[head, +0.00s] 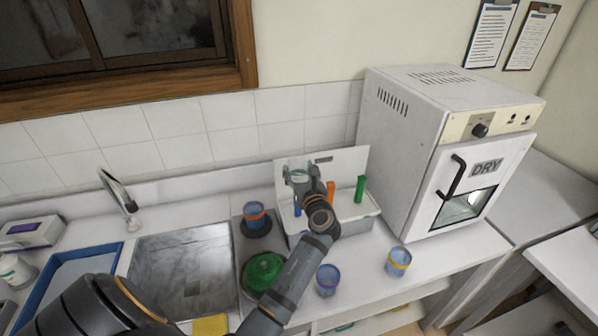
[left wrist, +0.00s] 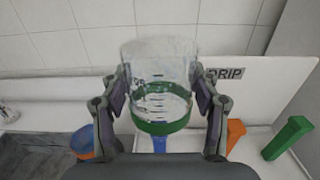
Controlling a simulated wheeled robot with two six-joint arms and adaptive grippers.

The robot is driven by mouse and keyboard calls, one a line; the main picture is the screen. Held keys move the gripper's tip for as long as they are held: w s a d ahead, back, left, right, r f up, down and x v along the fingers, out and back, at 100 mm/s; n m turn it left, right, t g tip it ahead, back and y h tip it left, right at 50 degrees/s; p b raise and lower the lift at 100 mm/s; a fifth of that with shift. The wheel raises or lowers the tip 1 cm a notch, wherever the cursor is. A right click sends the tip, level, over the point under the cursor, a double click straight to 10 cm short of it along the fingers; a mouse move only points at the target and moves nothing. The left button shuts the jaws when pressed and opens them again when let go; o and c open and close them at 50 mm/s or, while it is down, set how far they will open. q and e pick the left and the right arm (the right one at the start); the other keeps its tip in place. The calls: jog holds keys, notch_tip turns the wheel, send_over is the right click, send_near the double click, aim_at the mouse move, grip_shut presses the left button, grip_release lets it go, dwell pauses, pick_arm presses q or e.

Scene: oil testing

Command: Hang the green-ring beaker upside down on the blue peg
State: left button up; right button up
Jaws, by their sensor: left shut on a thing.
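The green-ring beaker (left wrist: 160,85) is clear glass with measuring marks. In the left wrist view its green ring is at the lower end, so it appears upside down. My left gripper (head: 299,178) is shut on its sides and holds it above the drip rack (head: 357,210). The blue peg (head: 297,207) stands below the beaker at the rack's left side. In the left wrist view the blue peg (left wrist: 159,145) shows just under the ring; I cannot tell whether its tip is inside the beaker. My right gripper is not in view.
An orange peg (head: 331,191) and a green peg (head: 360,189) stand further right on the rack. A drying oven (head: 408,130) is at the right, a sink (head: 182,270) at the left.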

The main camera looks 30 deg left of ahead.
pick_arm(q)
jog(key=f+b, duration=0.1)
jog(key=f, duration=0.1)
jog(key=f+b, duration=0.2)
jog(key=a+f+b, duration=0.1)
jog(key=b, duration=0.1)
jog(key=shift+w+f, duration=0.1)
jog(key=shift+f, duration=0.3)
notch_tip(320, 180, down, 5)
jog(key=b, duration=0.4)
jog(key=shift+d+f, duration=0.1)
jog(key=shift+f, duration=0.1)
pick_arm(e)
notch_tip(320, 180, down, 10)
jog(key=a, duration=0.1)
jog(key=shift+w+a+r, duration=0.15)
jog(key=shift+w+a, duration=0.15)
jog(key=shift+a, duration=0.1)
pick_arm(q)
jog(key=shift+f, duration=0.45)
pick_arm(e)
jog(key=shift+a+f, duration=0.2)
pick_arm(q)
jog(key=o, duration=1.2)
notch_tip(320, 180, up, 10)
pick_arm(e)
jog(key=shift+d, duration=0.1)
